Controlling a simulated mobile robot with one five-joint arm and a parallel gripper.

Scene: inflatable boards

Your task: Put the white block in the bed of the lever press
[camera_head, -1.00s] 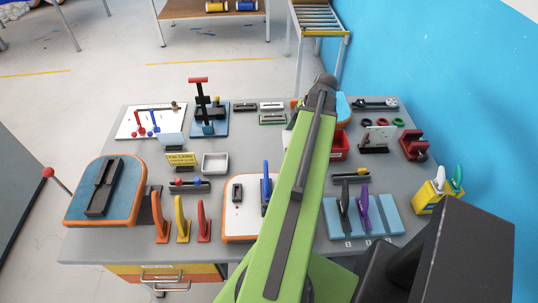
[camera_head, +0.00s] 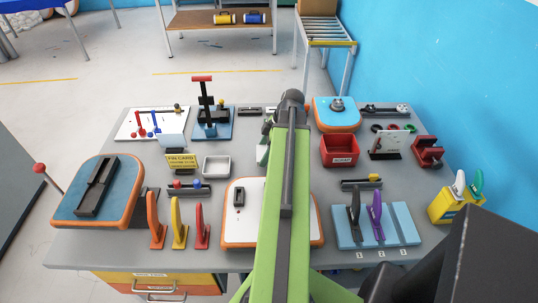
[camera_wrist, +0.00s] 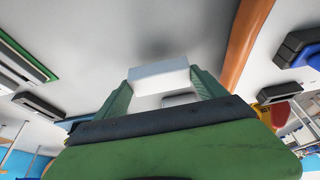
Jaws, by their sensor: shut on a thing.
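The white block (camera_wrist: 158,72) is between the tips of my gripper (camera_wrist: 160,78) in the wrist view, clear of the fingers on its far face. My gripper is shut on it. The lever press (camera_head: 208,112) stands at the back left of the table in the head view, with a black upright, a red-topped lever and a blue base (camera_head: 226,129). My green arm hangs over the table to the right of the press. Its end hides most of the gripper in the head view, and the block cannot be made out there.
A red bin (camera_head: 340,150) and an orange-edged blue board (camera_head: 336,114) stand right of my arm. Upright fins stand along the front. Bare grey table shows between these things.

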